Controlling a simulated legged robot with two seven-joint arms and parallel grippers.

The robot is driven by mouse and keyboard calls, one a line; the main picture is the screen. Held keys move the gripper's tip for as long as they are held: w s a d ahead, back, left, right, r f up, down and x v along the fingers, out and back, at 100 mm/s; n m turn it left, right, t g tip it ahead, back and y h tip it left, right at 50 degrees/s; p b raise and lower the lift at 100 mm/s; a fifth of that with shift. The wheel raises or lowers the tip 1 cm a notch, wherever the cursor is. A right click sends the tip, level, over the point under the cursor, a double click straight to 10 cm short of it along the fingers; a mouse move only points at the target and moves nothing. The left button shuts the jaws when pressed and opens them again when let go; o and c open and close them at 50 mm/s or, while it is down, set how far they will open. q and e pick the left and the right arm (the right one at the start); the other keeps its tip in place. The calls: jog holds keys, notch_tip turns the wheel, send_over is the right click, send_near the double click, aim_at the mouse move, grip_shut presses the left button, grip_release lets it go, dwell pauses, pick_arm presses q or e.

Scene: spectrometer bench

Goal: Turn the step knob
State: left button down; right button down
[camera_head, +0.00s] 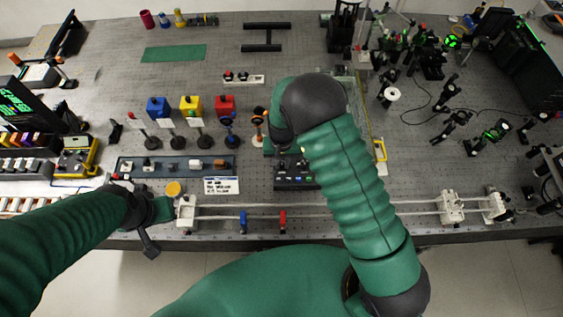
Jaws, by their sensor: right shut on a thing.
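A dark control box (295,178) with small knobs or switches on its face sits at the middle of the bench, near the front. My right gripper (283,147) is over the box's far edge, pointing down, and is shut on what appears to be the step knob. The knob and fingertips are mostly hidden by my own wrist and forearm. My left gripper (151,212) hangs at the front left, beside the white end block of the rail, away from the box. Its finger opening is not clear.
A long rail (330,212) with blue and red clips runs along the front edge. A grey tray (140,167) of small parts and a white label card (221,186) lie left of the box. Optics with cables crowd the right.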

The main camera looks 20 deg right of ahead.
aim_at(281, 164)
jog(key=m, duration=0.6)
dwell(0.5)
jog(key=c, duration=1.3)
grip_release()
jog(key=shift+a, duration=0.1)
jog(key=shift+r, duration=0.15)
jog(key=shift+r, duration=0.3)
notch_tip(281, 164, up, 16)
jog(key=b, duration=0.3)
jog(key=shift+w, duration=0.1)
